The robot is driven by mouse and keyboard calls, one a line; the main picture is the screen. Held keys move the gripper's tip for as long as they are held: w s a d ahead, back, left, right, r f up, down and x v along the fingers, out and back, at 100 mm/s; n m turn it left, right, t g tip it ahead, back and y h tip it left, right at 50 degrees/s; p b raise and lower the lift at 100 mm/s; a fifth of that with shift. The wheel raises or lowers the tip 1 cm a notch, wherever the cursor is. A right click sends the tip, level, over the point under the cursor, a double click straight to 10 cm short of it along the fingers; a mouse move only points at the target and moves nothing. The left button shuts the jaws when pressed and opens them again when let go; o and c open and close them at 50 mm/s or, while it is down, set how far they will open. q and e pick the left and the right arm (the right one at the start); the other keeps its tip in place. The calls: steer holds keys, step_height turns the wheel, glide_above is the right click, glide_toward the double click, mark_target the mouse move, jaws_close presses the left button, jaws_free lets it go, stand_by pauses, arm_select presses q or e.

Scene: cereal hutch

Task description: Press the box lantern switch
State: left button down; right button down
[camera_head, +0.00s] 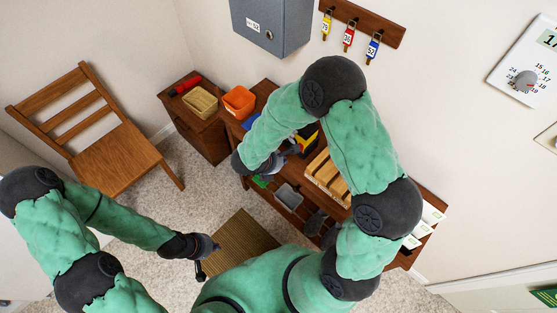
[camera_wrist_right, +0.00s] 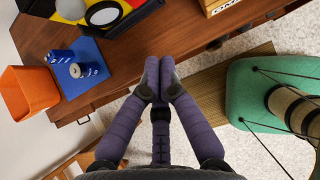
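The box lantern (camera_wrist_right: 112,12), red, yellow and black with a round pale lens, stands on the wooden hutch top at the upper left of the right wrist view, cut by the frame edge. In the head view part of the lantern (camera_head: 307,133) shows beside my right arm. I cannot make out its switch. My right gripper (camera_wrist_right: 158,72) has its purple fingertips together with nothing between them. It is apart from the lantern, near the hutch's front edge. In the head view my right gripper (camera_head: 288,154) is partly hidden. My left gripper (camera_head: 201,270) hangs low over the floor, its fingers too small to read.
A wooden crate (camera_head: 326,178) stands right of the lantern. A grey cabinet (camera_head: 272,22) and key rack (camera_head: 365,22) hang above. A chair (camera_head: 118,155) stands left.

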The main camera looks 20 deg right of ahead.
mark_target(301, 136)
steer(key=b+x, duration=0.1)
steer(key=x, duration=0.4)
steer(key=shift+w+d, duration=0.2)
steer(key=shift+d, duration=0.35)
steer(key=shift+w+d, duration=0.25)
steer(key=shift+d, duration=0.3)
steer(key=shift+w+d, duration=0.3)
steer(key=shift+d, duration=0.35)
steer(key=shift+f, duration=0.1)
steer(key=shift+w+d+f+b, duration=0.15)
steer(key=shift+d+f+b, duration=0.15)
steer(key=shift+b, duration=0.55)
steer(key=shift+r, duration=0.25)
steer(key=shift+r+p, duration=0.1)
steer(key=shift+p, duration=0.2)
